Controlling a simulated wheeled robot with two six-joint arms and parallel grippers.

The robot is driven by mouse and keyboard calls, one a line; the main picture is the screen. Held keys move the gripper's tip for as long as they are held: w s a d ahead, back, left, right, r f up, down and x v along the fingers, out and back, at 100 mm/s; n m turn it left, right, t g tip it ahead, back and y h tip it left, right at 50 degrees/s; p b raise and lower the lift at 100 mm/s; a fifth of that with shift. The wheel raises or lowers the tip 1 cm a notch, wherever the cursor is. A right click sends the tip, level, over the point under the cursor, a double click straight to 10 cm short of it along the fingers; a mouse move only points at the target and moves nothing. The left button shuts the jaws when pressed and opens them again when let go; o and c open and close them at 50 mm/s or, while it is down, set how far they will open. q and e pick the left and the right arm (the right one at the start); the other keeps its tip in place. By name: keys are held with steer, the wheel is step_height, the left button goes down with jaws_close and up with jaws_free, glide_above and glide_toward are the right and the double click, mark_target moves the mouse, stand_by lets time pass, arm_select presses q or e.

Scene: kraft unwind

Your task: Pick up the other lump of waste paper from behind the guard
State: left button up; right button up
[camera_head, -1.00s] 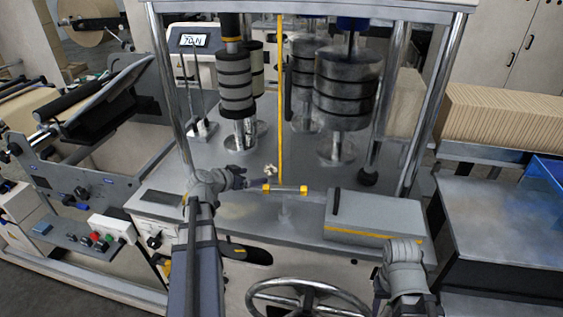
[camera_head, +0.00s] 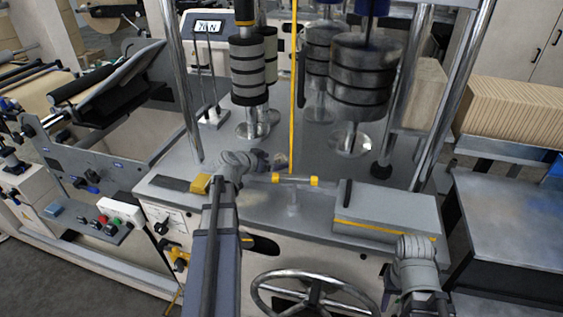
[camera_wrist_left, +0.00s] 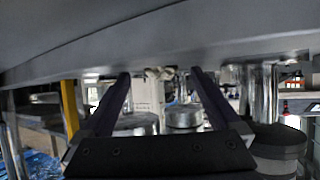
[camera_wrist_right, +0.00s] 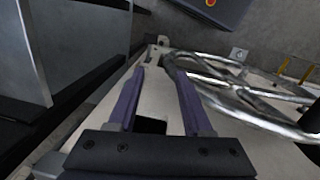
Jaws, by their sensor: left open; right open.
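My left gripper (camera_head: 268,162) is low over the deck, just left of the lump. In the left wrist view its fingers (camera_wrist_left: 160,78) are apart and empty. My right gripper (camera_wrist_right: 160,70) is open and empty at the machine's front; its fingers are hardly visible in the head view.
A yellow upright (camera_head: 294,95) and yellow-ended bar (camera_head: 296,180) stand close to the left gripper. Stacked dark rollers (camera_head: 362,75) and striped rollers (camera_head: 248,70) rise behind. A grey box (camera_head: 388,210) sits right. A handwheel (camera_head: 312,292) is at the front.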

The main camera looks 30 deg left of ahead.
mark_target(277, 160)
arm_select(q)
steer(key=b+x, duration=0.1)
steer(key=x, duration=0.2)
steer(key=shift+w+f, duration=0.15)
steer(key=shift+w, duration=0.05)
steer(key=shift+s, duration=0.1)
steer(key=shift+c, duration=0.6)
steer(key=c, duration=1.3)
